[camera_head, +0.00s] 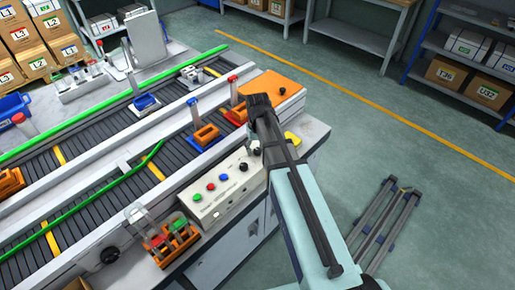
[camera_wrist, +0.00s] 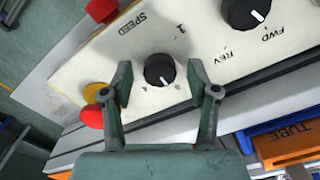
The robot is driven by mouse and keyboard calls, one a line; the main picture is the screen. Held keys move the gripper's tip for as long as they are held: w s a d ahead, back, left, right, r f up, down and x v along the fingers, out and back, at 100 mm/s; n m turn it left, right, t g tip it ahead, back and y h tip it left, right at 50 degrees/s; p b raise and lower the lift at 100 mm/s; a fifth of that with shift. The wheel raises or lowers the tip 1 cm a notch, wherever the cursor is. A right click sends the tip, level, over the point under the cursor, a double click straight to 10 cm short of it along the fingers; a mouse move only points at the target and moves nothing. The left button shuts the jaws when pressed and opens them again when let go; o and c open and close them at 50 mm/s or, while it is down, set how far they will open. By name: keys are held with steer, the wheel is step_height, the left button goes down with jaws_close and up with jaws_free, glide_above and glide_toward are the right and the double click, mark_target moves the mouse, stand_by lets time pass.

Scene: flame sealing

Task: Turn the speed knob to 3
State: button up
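The speed knob (camera_wrist: 160,71) is a round black dial with a white pointer line, on a pale panel (camera_wrist: 205,45) marked SPEED, which appears upside down in the wrist view. Its pointer aims toward the lower right of the picture, toward small marks too unclear to read surely. A "1" shows above right of the knob. My gripper (camera_wrist: 159,78) is open, with one finger on each side of the knob and visible gaps to it. In the head view the control panel (camera_head: 232,180) shows, but my arm hides the fingers and I cannot make out the speed knob.
A second black knob (camera_wrist: 246,12) marked FWD and REV sits close by. A yellow piece and a red button (camera_wrist: 91,116) lie near the left finger. An orange TUBE holder (camera_wrist: 290,145) is at lower right. The conveyor (camera_head: 120,140) runs behind the panel.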

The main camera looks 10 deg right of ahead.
mark_target(258, 150)
step_height(258, 150, up, 12)
stand_by(0.9)
